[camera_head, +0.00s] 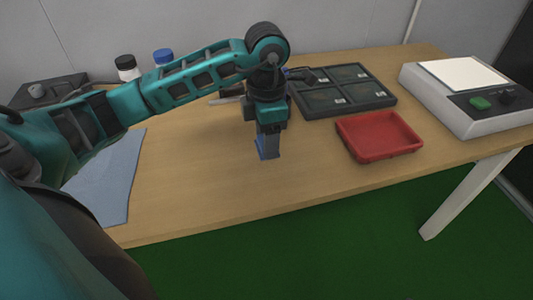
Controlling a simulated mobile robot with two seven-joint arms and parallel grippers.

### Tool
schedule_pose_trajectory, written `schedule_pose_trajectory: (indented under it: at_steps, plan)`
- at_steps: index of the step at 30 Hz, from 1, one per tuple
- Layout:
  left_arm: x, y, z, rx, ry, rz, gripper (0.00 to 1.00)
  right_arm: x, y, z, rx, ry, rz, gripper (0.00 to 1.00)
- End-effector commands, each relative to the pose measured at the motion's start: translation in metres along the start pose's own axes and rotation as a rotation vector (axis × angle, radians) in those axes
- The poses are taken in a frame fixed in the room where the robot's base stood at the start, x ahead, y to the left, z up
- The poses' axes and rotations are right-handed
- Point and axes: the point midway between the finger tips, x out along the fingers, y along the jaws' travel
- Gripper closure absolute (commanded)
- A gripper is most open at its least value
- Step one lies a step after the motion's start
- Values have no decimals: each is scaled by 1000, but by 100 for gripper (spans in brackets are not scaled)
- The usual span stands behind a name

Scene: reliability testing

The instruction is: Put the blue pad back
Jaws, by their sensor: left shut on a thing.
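My left gripper (268,150) points straight down over the middle of the wooden table, left of the red tray. It is shut on a small blue piece, which looks like the blue pad (262,154); the fingers hide most of it. The piece is at or just above the table top; I cannot tell whether it touches. A black tray (391,100) with several labelled compartments lies behind and to the right of the gripper. My arm hides part of its left side. My right gripper is out of view.
A red tray (378,136) stands on the table right of the gripper. A white device (448,102) with a green button is at the far right. A light blue mat (117,180) lies at left, partly behind my arm. Two bottles (127,68) stand behind my arm. The front table middle is clear.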

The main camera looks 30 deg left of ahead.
Motion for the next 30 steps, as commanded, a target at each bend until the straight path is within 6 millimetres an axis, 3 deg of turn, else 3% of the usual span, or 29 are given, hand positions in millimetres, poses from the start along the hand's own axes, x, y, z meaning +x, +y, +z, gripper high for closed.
schedule_pose_trajectory:
  at_steps: [12,23,24,30]
  plan:
    - [46,0,0,0,1,0,68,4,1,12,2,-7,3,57]
    - [50,0,0,0,0,1,68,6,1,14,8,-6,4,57]
    - [50,0,0,0,0,1,42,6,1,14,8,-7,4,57]
    - [49,0,0,0,0,0,23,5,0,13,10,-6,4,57]
